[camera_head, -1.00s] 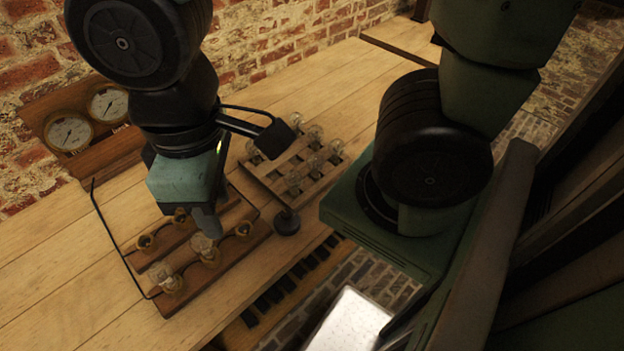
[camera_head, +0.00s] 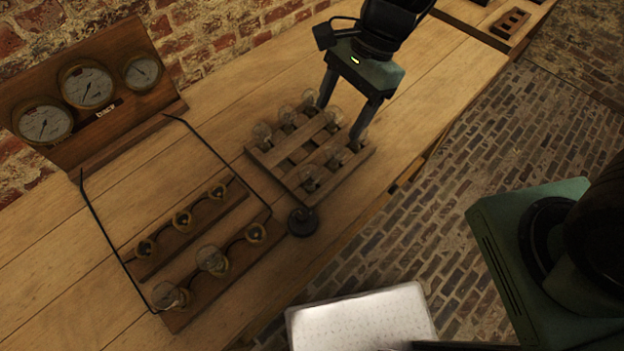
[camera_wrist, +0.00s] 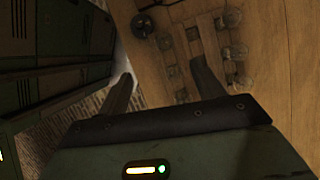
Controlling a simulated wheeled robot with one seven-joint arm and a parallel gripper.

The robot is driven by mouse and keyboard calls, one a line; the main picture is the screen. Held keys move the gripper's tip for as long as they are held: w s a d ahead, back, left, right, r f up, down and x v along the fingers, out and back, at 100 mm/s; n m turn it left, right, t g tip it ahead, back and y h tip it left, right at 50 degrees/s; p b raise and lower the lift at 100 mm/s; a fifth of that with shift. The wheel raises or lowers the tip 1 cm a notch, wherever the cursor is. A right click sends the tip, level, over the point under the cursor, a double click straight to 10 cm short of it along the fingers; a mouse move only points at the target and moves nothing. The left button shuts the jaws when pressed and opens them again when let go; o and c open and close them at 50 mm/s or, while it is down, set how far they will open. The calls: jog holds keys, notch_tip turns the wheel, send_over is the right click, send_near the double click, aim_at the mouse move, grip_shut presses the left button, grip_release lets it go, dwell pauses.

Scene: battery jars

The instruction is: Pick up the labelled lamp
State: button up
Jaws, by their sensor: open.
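Several clear glass lamps stand in a slatted wooden rack (camera_head: 297,157) on the bench; one lamp (camera_head: 262,134) is at its left corner and another (camera_head: 310,179) at its near edge. I cannot make out a label on any lamp. My gripper (camera_head: 341,119) is open, fingers pointing down at the rack's far right end. Its fingers partly cover lamps there, and I cannot tell whether they touch any.
A socket board (camera_head: 235,275) at the near left carries two lamps and empty brass sockets, with a bent black rod frame around it. A black knob (camera_head: 302,222) stands between board and rack. Gauges (camera_head: 87,85) stand at the wall. A white panel (camera_head: 360,318) is below the bench edge.

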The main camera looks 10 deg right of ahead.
aim_at(310, 166)
jog(key=shift+m, duration=0.4)
jog(key=x, duration=0.4)
jog(key=b+x, duration=0.1)
jog(key=x, duration=0.3)
jog(key=b+x, duration=0.1)
jog(key=x, duration=0.2)
jog(key=shift+w+f, duration=0.3)
jog(key=shift+f, duration=0.2)
jog(key=shift+a+b+x, duration=0.2)
jog(key=shift+b+x, duration=0.05)
jog(key=shift+x, duration=1.25)
jog(key=shift+a+b+x, duration=0.15)
jog(key=shift+b+x, duration=0.1)
jog(key=shift+x, duration=1.25)
jog(key=shift+r, duration=0.2)
jog(key=shift+w, duration=0.1)
jog(key=c, duration=1.2)
